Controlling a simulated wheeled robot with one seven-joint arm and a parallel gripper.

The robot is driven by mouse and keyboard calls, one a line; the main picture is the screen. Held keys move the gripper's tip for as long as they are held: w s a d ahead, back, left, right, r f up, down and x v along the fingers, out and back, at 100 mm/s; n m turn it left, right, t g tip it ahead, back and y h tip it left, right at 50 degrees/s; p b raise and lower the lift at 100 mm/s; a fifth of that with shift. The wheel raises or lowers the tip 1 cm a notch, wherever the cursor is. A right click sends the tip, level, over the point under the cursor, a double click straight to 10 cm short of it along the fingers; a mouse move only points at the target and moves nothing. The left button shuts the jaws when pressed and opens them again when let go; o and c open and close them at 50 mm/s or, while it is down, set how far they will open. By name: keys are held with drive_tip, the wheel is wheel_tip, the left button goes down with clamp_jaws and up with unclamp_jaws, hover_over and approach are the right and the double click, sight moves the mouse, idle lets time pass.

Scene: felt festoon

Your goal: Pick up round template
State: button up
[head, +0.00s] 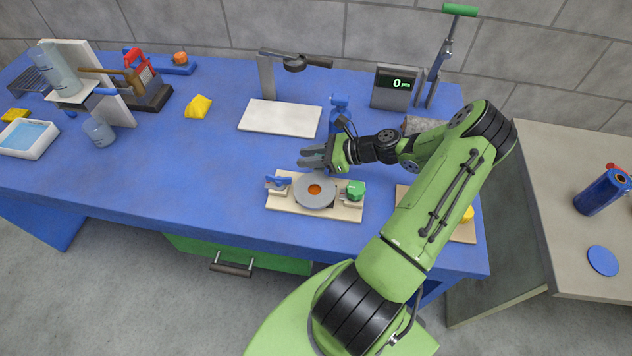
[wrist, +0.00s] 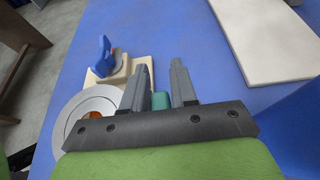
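A round grey disc with an orange centre (head: 316,203) lies on a pale wooden board (head: 290,208) near the table's front edge. It looks like the round template, though I cannot be sure. A blue lever clamp (head: 278,182) stands at the board's left and a green knob (head: 355,190) at its right. My gripper (head: 313,158) is above the table, just behind the board, fingers pointing left. In the wrist view its two fingers (wrist: 158,82) stand apart with no held object evident. The grey disc (wrist: 72,112) is partly hidden by the gripper body there.
A white slab (head: 280,118) with a black-armed stand lies behind my gripper. A blue upright item (head: 339,108) and a scale (head: 392,88) stand behind my arm. A yellow piece (head: 198,106) lies left. A blue disc (head: 603,261) lies on the right side table.

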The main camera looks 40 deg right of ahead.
clamp_jaws()
